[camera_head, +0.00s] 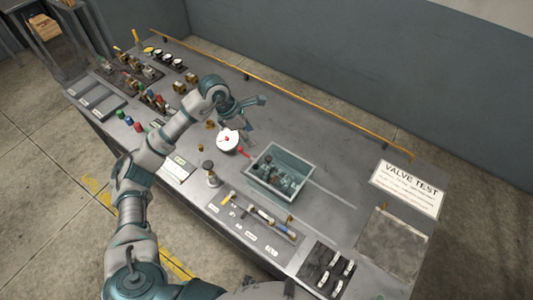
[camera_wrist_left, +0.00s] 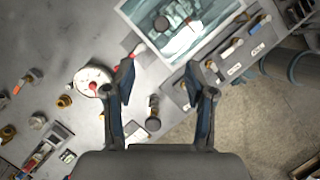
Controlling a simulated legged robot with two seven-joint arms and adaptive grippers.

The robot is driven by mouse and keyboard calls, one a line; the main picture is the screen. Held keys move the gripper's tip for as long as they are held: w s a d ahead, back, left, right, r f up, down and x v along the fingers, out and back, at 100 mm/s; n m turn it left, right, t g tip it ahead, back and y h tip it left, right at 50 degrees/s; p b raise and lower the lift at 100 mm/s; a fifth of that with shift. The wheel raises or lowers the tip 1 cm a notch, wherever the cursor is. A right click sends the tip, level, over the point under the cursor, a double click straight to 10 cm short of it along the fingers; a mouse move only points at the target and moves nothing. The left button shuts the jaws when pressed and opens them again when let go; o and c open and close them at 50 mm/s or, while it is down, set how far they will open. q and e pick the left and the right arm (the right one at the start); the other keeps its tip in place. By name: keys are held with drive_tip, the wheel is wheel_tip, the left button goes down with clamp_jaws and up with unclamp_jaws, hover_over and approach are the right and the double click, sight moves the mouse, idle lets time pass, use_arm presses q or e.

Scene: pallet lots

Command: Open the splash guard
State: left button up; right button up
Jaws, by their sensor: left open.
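A box with pale, see-through-looking walls (camera_head: 298,160) stands on the bench right of centre and is the likeliest splash guard, though I cannot tell for certain. Dark parts show inside it. A red piece sticks out at its left corner. In the left wrist view the box (camera_wrist_left: 205,45) is at the top, beyond the fingertips. My left gripper (camera_head: 254,112) is open and empty above the bench, up and left of the box. Its two fingers stand wide apart in the left wrist view (camera_wrist_left: 160,75). My right gripper is not in view.
A white round dial with a red centre (camera_head: 227,139) stands just left of the box. A dark-topped knob (camera_head: 210,172) stands in front. Tool trays (camera_head: 258,215) line the near edge. A yellow rail (camera_head: 290,85) runs along the back. A "VALVE TEST" sign (camera_head: 408,188) is at right.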

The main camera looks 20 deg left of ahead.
sight(268, 157)
use_arm(q)
drive_tip(key=x, duration=0.4)
drive_tip(key=p+x, duration=0.1)
drive_tip(key=x, duration=0.8)
drive_tip(key=shift+d+r+p, duration=0.15)
drive_tip(key=shift+d+p, duration=0.15)
drive_tip(key=shift+p, duration=0.05)
drive_tip(key=shift+x, duration=0.85)
drive_tip(key=shift+a, duration=0.15)
clamp_jaws()
